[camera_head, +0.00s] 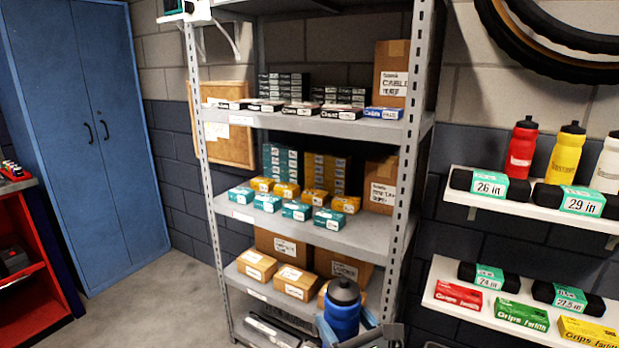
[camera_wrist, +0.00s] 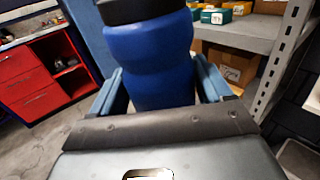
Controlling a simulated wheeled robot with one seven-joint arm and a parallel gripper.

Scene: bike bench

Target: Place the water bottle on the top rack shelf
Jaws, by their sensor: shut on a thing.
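A blue water bottle (camera_head: 342,310) with a black cap is at the bottom of the head view, in front of the rack's lower shelves. My gripper (camera_head: 345,335) is shut on it. In the wrist view the bottle (camera_wrist: 150,62) stands upright between the two blue fingers (camera_wrist: 160,90); its cap top is cut off by the frame. The grey metal rack (camera_head: 400,170) stands behind. Its highest visible loaded shelf (camera_head: 335,126) holds black boxes, small cartons and a brown carton. A higher shelf edge (camera_head: 330,4) shows only partly at the top of the frame.
The middle shelf (camera_head: 340,236) holds orange and teal boxes, and a lower shelf holds brown cartons. White wall shelves (camera_head: 485,207) with bottles and tubes are at the right.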

